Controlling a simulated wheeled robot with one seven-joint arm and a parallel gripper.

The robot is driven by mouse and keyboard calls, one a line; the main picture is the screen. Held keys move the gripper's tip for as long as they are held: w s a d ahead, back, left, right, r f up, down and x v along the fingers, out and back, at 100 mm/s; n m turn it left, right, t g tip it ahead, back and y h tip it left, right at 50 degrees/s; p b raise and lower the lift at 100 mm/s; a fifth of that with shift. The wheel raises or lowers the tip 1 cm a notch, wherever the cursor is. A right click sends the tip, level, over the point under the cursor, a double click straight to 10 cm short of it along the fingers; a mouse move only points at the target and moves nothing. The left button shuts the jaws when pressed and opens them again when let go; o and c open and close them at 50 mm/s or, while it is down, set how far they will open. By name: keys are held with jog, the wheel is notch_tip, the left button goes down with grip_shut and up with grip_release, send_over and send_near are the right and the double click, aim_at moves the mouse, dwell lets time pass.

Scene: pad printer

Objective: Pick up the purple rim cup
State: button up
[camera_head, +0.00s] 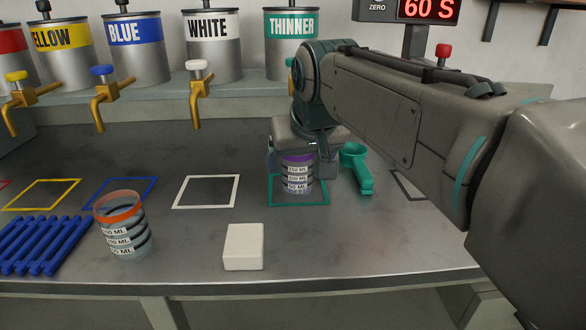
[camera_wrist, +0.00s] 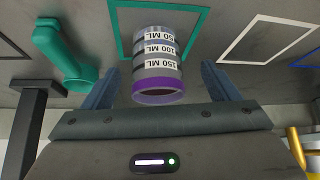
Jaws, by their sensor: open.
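The purple rim cup (camera_head: 297,176) stands upright in the teal square outline on the bench, directly under my arm's end in the head view. It is grey and see-through with volume labels and a purple band at the top. In the wrist view the cup (camera_wrist: 158,68) is between my gripper's (camera_wrist: 160,88) two blue-grey fingers, one on each side. A gap shows on each side of the cup, so the fingers are open and not touching it. In the head view my gripper hides part of the cup's top.
A teal scoop-like tool (camera_head: 357,169) lies close right of the cup. An orange rim cup (camera_head: 122,225), a white block (camera_head: 243,247) and a blue rack (camera_head: 45,245) are at the front left. Taps such as the white-knobbed one (camera_head: 198,92) overhang the back. The white square (camera_head: 206,191) is empty.

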aim_at(299, 168)
jog(key=x, duration=0.1)
jog(key=b+x, duration=0.1)
jog(key=x, duration=0.1)
jog(key=b+x, duration=0.1)
jog(key=x, duration=0.1)
jog(key=shift+w+d, duration=0.2)
jog(key=shift+d, duration=0.05)
jog(key=shift+r, duration=0.1)
jog(key=c, duration=1.1)
jog(key=shift+c, duration=0.2)
jog(key=shift+r, duration=0.1)
